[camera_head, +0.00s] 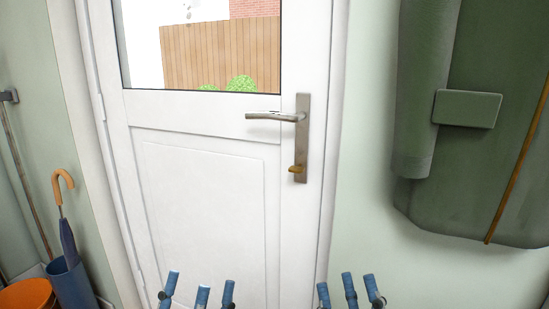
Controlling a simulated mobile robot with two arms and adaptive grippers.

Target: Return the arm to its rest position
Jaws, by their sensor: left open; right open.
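My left gripper (202,291) shows at the bottom edge, left of centre, as blue fingers pointing up, spread apart and empty. My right gripper (349,288) shows at the bottom edge, right of centre, also with spread blue fingers and nothing between them. The rest of both arms is below the picture edge and hidden. Neither gripper appears to touch anything.
The door is closed, with a window, a metal lever handle (278,116) and a small brass thumb-turn (296,169). A blue umbrella stand (72,287) and orange bucket (28,296) stand at left.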

